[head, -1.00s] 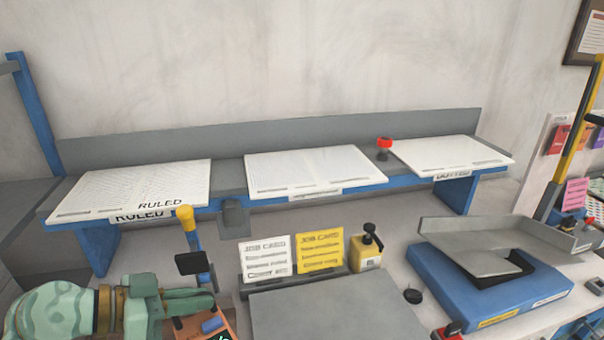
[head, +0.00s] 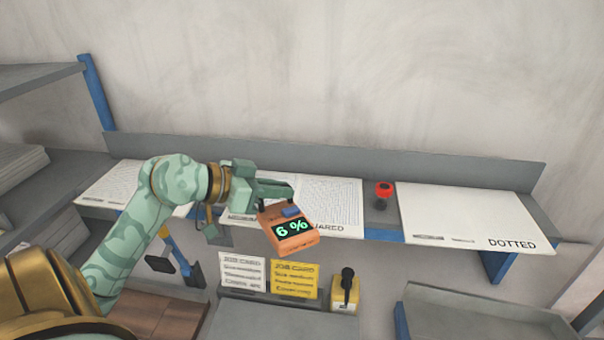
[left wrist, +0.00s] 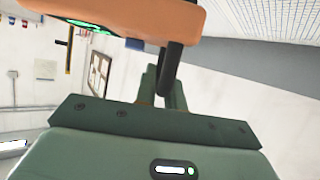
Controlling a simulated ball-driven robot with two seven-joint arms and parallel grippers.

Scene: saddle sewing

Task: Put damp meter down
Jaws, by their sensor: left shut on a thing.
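The orange damp meter (head: 290,236) shows a green "6 %" on its dark display and has a blue part on top. My left gripper (head: 284,204) is shut on it and holds it in front of the middle, "squared" sheet (head: 335,203) on the shelf. In the left wrist view the meter (left wrist: 150,18) fills the top, with a dark finger (left wrist: 172,68) against it. Whether the meter touches the shelf cannot be told. My right gripper is not in view.
The shelf also holds a ruled sheet (head: 110,184) at left, a "dotted" sheet (head: 470,217) at right and a red-topped stamp (head: 383,190) between sheets.

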